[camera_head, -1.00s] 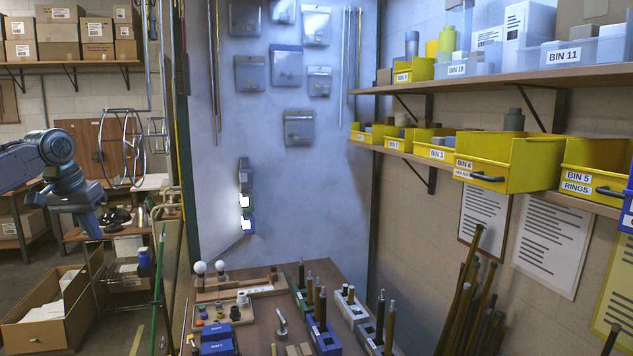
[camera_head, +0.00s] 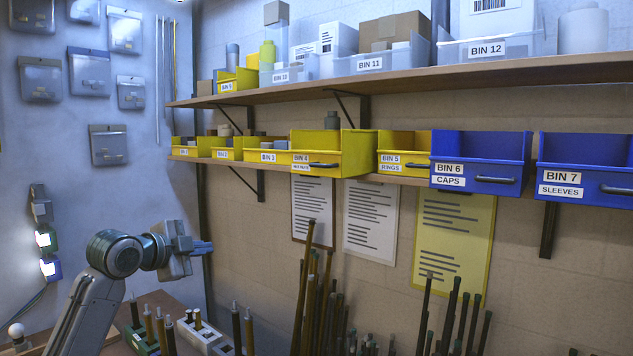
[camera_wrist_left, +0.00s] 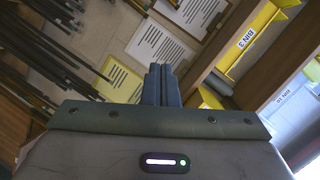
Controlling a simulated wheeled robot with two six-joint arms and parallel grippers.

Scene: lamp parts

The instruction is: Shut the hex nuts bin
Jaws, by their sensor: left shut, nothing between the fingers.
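The hex nuts bin (camera_head: 357,153) is the yellow BIN 4 on the lower wall shelf, with a small second label and a dark front handle (camera_head: 323,165). It sticks out past the shelf edge, further forward than the yellow bins beside it. My left gripper (camera_head: 207,247) is below and left of it, in front of the wall, apart from every bin. Its fingers are shut and empty; they also show in the left wrist view (camera_wrist_left: 162,72). My right gripper is in neither current view.
The lower shelf also holds BIN 3 (camera_head: 267,157), BIN 5 (camera_head: 404,163), blue BIN 6 (camera_head: 478,170) and blue BIN 7 (camera_head: 584,180). The upper shelf (camera_head: 420,76) overhangs them. Dark rods (camera_head: 312,290) stand below. Air before the shelf looks clear.

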